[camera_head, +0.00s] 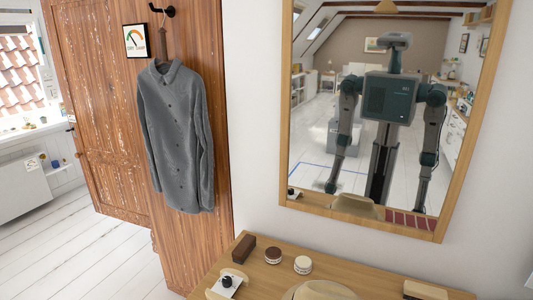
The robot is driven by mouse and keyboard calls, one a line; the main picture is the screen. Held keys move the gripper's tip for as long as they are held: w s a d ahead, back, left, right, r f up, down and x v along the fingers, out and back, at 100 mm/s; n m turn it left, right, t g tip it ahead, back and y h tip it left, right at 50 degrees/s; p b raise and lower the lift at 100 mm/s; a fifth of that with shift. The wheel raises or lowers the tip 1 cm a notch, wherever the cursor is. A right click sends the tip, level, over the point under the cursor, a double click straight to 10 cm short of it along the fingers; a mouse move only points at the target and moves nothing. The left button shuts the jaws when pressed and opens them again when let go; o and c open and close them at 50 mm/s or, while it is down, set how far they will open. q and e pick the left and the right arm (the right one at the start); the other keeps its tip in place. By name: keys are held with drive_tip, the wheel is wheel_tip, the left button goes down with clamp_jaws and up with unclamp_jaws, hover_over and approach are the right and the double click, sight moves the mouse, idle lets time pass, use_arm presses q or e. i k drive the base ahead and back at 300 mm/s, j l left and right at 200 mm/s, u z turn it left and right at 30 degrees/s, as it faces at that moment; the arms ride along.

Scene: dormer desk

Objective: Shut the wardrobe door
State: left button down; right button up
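The wardrobe is a tall reddish-brown wooden piece at the left. Its worn wooden door (98,110) stands at an angle to the side panel (205,235), swung out to the left over the floor; a small dark knob or handle shows at its left edge. A grey buttoned shirt (178,135) hangs from a black hook (162,10) on the side panel. Neither gripper shows directly. The mirror reflects me with both arms hanging down, far from the door; the reflected hands are too small to read.
A wooden dresser top at the bottom holds a dark brown block (243,248), two round tins (273,255), a straw hat (318,291) and a small tray with a black knob. A wood-framed mirror (286,130) hangs above. White plank floor (60,250) is clear at lower left; a radiator (22,185) stands beyond.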

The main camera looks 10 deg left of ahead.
sight(80, 33)
drive_tip(key=i+j, duration=0.1)
drive_tip(key=j, duration=1.05)
drive_tip(key=i+j+u, duration=0.1)
drive_tip(key=j, duration=0.45)
drive_tip(key=i+j, duration=0.15)
drive_tip(key=j, duration=0.95)
drive_tip(key=i+j, duration=0.2)
drive_tip(key=j, duration=0.25)
drive_tip(key=i+j, duration=0.2)
drive_tip(key=j, duration=0.2)
drive_tip(key=i+j+u, duration=0.1)
drive_tip(key=j, duration=0.35)
drive_tip(key=i+j, duration=0.55)
drive_tip(key=j, duration=0.25)
drive_tip(key=i+j+u, duration=0.1)
drive_tip(key=i+j, duration=0.15)
drive_tip(key=j, duration=0.15)
